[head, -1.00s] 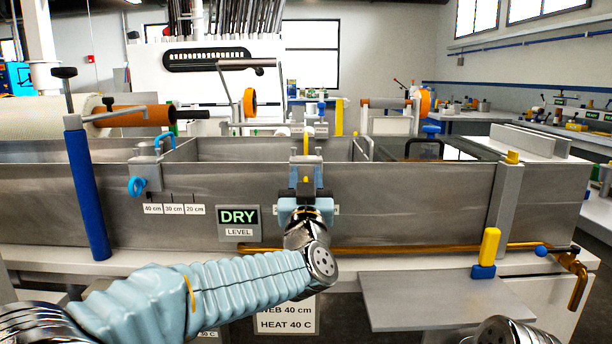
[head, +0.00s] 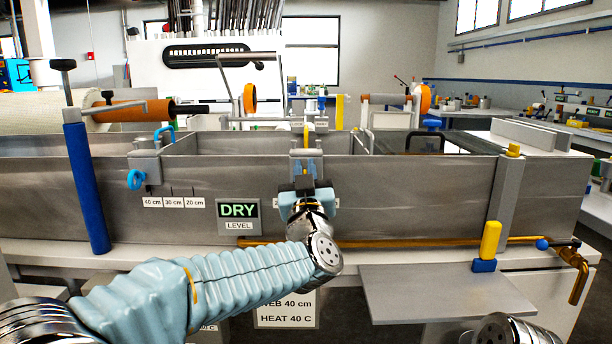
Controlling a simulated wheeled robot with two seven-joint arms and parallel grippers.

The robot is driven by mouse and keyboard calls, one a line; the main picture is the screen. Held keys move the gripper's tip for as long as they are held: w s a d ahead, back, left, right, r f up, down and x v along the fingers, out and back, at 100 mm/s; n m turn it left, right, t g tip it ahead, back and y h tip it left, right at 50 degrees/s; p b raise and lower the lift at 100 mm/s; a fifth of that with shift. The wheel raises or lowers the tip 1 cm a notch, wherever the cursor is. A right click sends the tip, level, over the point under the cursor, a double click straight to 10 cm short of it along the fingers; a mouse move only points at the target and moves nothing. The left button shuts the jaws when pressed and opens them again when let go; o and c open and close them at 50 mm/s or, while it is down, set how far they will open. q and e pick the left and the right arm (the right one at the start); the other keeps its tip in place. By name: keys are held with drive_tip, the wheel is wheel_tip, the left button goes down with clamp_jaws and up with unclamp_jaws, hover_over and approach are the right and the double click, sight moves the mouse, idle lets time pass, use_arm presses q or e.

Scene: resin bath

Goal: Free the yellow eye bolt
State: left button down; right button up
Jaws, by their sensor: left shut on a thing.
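My left gripper (head: 305,184) is at the front wall of the steel bath (head: 420,185), at the middle clamp bracket (head: 306,157). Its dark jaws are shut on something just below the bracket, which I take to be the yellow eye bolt. The jaws and wrist hide the bolt, so I cannot tell how far it is turned. A yellow handle (head: 308,137) shows above the bracket. A similar bracket to the left carries a blue eye bolt (head: 136,180). My right gripper is not in view.
A sign reading DRY LEVEL (head: 238,216) is on the front wall, left of the gripper. A blue post (head: 87,190) stands at the left. A brass pipe (head: 430,243) runs along the lower front. A grey shelf (head: 445,293) juts out at the lower right.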

use_arm(q)
drive_tip(key=shift+a+f+n+g+y+b, duration=0.15)
drive_tip(key=shift+n+g+y+b, duration=0.45)
drive_tip(key=shift+n, duration=1.25)
drive_tip(key=shift+a+f+n+g+y+b, duration=0.1)
drive_tip(key=shift+a+n+g+y+b, duration=0.15)
drive_tip(key=shift+n+y, duration=1.15)
drive_tip(key=shift+a+f+n+g+y+b, duration=0.15)
drive_tip(key=shift+n+g+y+b, duration=0.25)
drive_tip(key=shift+n, duration=1.85)
drive_tip(key=shift+r+n, duration=0.1)
drive_tip(key=shift+n, duration=0.2)
drive_tip(key=c, duration=1.2)
unclamp_jaws()
drive_tip(key=b+v, duration=0.2)
drive_tip(key=v, duration=1.1)
drive_tip(key=shift+s+d+f+b, duration=0.1)
drive_tip(key=shift+s+f+b, duration=0.15)
drive_tip(key=shift+s+b, duration=0.15)
